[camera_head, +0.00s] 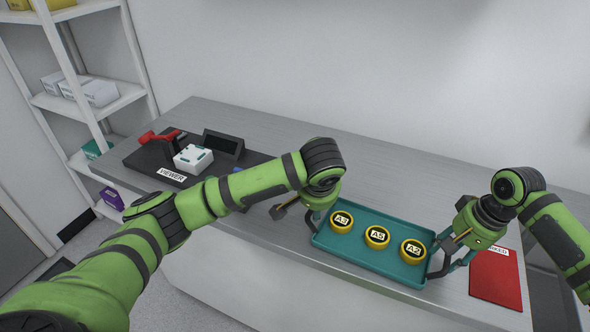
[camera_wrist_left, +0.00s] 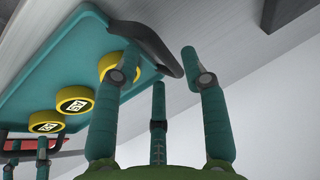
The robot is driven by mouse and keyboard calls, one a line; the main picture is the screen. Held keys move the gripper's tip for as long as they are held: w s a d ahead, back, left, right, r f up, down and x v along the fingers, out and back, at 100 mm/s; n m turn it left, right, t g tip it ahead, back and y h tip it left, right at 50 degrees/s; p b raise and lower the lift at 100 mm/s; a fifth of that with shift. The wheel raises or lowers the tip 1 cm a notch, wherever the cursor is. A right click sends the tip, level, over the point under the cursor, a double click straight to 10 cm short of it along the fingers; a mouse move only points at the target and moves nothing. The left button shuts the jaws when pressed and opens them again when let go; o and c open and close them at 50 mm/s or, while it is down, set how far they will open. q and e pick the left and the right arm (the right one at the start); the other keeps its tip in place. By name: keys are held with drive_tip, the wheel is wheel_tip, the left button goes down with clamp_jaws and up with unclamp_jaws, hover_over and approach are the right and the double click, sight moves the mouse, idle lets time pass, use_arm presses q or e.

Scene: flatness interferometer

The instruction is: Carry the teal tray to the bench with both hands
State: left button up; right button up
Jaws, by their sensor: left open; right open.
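The teal tray (camera_head: 345,249) lies on the grey bench top (camera_head: 262,232), near its front edge. It holds three yellow round pieces in a row, labelled A3 (camera_head: 342,222), A5 (camera_head: 377,237) and A2 (camera_head: 413,251). My left gripper (camera_head: 312,220) is at the tray's left end, partly hidden by its wrist. In the left wrist view its open fingers (camera_wrist_left: 160,58) are close to the tray's dark handle (camera_wrist_left: 148,40); I cannot tell whether they touch it. My right gripper (camera_head: 450,264) is open at the tray's right end, fingers pointing down.
A dark mat with a VIEWER label (camera_head: 172,175), a white box (camera_head: 193,158) and a red-handled device (camera_head: 160,137) is at the bench's left. A red sheet (camera_head: 495,280) lies right of the tray. White shelves (camera_head: 100,100) stand at left. The bench behind the tray is clear.

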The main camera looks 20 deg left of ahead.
use_arm(q)
drive_tip(key=v, duration=0.8)
use_arm(e)
wheel_tip(320, 180, up, 12)
drive_tip(key=d, duration=0.2)
drive_tip(key=shift+d, duration=0.15)
use_arm(q)
drive_tip(key=shift+s+r, duration=0.1)
use_arm(e)
drive_tip(key=shift+s+f, duration=0.1)
